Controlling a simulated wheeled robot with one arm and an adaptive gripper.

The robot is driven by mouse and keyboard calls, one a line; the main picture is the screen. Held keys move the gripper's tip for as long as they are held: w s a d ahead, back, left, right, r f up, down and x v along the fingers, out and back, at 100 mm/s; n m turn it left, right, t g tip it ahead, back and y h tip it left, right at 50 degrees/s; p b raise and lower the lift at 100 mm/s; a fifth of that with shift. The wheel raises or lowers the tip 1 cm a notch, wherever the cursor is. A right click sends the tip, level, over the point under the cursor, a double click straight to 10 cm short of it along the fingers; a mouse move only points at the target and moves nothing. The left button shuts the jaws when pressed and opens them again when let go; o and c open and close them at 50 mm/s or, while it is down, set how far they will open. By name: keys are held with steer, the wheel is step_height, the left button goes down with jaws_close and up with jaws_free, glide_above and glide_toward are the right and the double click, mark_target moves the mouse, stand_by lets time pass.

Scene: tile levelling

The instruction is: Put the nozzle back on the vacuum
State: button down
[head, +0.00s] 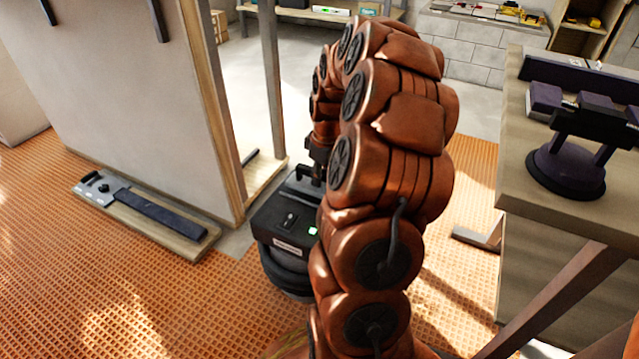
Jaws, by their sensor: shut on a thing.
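The vacuum (283,228) is a dark, boxy unit on a round black base, with a small green light on its front. It stands on the floor just left of my arm, which hides its right side. My gripper (314,176) points down at the back of the vacuum's top and is partly hidden by my arm. It is shut on a dark part, which looks to be the nozzle (299,186). Its shape is mostly hidden, and I cannot tell whether it touches the vacuum.
A wooden board with a black and grey tool (146,215) lies on the orange mat (60,270) at left. A partition wall (130,80) stands behind it. A bench (512,190) at right holds a dark suction lifter (565,170). Open floor lies at front left.

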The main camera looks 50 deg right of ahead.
steer(key=shift+f+b, duration=0.3)
steer(key=shift+f, duration=0.65)
steer(key=shift+r, duration=0.1)
steer(key=c, duration=1)
jaws_free()
steer(key=shift+c, duration=0.2)
steer(key=r+p, duration=0.1)
steer(key=r, duration=0.3)
steer(key=s+r+p, duration=0.1)
steer(key=r+p, duration=0.1)
steer(key=r, duration=0.2)
steer(key=r+p, duration=0.2)
steer(key=r, duration=0.2)
steer(key=shift+s+d, duration=0.2)
steer(key=shift+s, duration=0.05)
steer(key=shift+f, duration=0.1)
